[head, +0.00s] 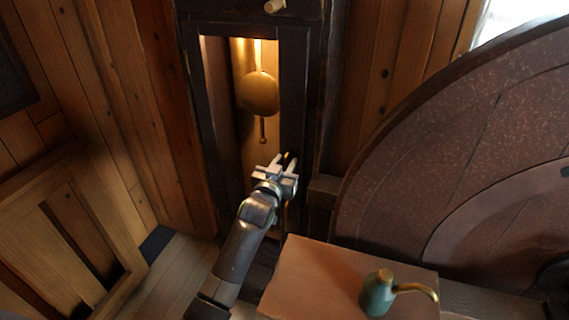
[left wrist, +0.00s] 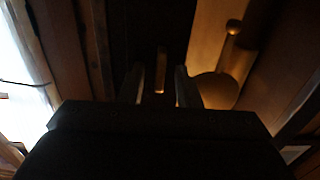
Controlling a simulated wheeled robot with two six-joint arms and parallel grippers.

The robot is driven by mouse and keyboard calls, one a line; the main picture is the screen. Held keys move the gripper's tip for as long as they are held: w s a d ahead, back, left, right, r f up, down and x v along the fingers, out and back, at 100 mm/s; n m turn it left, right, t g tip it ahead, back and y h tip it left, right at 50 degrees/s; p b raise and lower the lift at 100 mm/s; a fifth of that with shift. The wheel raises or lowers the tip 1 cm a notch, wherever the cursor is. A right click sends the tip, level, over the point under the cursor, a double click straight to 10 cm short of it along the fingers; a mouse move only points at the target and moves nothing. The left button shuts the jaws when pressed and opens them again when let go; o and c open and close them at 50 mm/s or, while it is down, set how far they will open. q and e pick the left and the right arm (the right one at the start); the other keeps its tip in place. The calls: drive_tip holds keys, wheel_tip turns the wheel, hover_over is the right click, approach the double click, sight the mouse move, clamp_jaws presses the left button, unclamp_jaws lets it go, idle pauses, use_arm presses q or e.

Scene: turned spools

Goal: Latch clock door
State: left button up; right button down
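The tall dark clock case (head: 190,75) stands in the middle of the head view. Its door has a dark frame (head: 293,95) around an opening, with a brass pendulum (head: 258,93) lit inside. The door looks flush with the case, but I cannot tell whether it is fully shut. My left gripper (head: 282,163) is at the door frame's lower right side. In the left wrist view, its two fingers (left wrist: 160,87) are apart, with a small brass latch piece (left wrist: 160,70) between them and a gap on each side. The pendulum bob (left wrist: 216,90) shows beside them. My right gripper is in neither view.
A wooden box top (head: 320,275) with a green oil can (head: 378,293) is at the lower middle right, near my left arm. A large round stone (head: 450,170) fills the right. A wooden railing (head: 70,240) stands at left.

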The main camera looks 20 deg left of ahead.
use_arm(q)
clamp_jaws()
drive_tip(key=shift+n, duration=0.3)
drive_tip(key=n+b, duration=0.1)
drive_tip(key=n, duration=0.1)
drive_tip(key=shift+n, duration=0.3)
drive_tip(key=n+b, duration=0.1)
drive_tip(key=n, duration=0.6)
drive_tip(key=n+b, duration=0.1)
drive_tip(key=n, duration=0.6)
drive_tip(key=shift+a+f+n, duration=0.2)
drive_tip(key=shift+n, duration=0.1)
